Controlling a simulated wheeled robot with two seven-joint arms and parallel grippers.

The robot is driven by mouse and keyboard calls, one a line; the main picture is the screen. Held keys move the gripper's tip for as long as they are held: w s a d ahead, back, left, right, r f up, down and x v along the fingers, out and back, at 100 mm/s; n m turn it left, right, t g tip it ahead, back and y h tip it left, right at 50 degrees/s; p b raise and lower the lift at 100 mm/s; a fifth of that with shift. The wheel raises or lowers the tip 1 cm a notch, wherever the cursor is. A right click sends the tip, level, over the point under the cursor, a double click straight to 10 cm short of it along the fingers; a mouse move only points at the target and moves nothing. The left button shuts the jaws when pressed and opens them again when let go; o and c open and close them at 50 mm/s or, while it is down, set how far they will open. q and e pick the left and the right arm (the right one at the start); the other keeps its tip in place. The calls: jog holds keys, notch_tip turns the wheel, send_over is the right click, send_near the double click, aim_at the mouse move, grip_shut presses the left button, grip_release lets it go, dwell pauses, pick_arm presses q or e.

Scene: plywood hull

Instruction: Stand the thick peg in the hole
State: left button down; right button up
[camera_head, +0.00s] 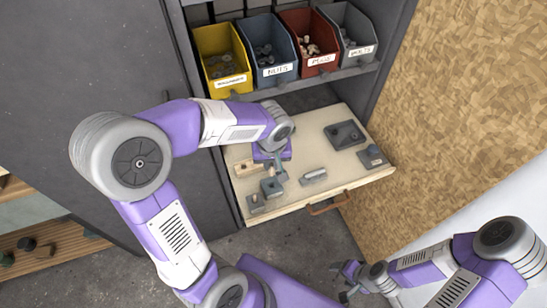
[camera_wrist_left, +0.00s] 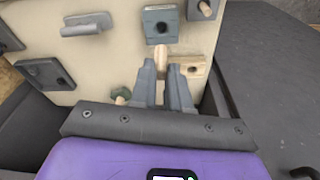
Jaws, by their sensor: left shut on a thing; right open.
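My left gripper (camera_head: 276,176) is over the open drawer, shut on a light wooden peg, apparently the thick peg (camera_wrist_left: 162,60). In the left wrist view the peg sticks out between the fingertips (camera_wrist_left: 163,73), its end near the edge of a grey block with a round hole (camera_wrist_left: 159,27). That block also shows in the head view (camera_head: 271,188). I cannot tell whether peg and block touch. The hole looks empty. A wooden block with a small hole (camera_wrist_left: 193,68) lies right of the fingers. My right gripper (camera_head: 347,281) is open and empty, low, away from the drawer.
The drawer (camera_head: 222,170) also holds a grey bar (camera_head: 314,176), a dark square tray (camera_head: 346,135), a small dark block (camera_head: 372,156) and a block with a peg (camera_head: 255,204). Labelled bins, one yellow (camera_head: 222,60), stand on the shelf behind. A chipboard wall (camera_head: 460,110) is at right.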

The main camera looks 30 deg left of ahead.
aim_at(272, 175)
pick_arm(q)
jog(key=shift+f+b, duration=2.65)
jog(key=shift+f, duration=1)
jog(key=shift+w+f+b, duration=0.1)
jog(key=shift+f+b, duration=0.4)
jog(key=shift+b, duration=0.05)
jog(key=c, duration=1)
grip_release()
jog(key=r+p, duration=0.1)
jog(key=r, duration=0.1)
jog(key=r+p, duration=0.1)
jog(key=r, duration=0.2)
jog(key=s+r+p, duration=0.1)
jog(key=r, duration=0.1)
jog(key=shift+d+r, duration=0.3)
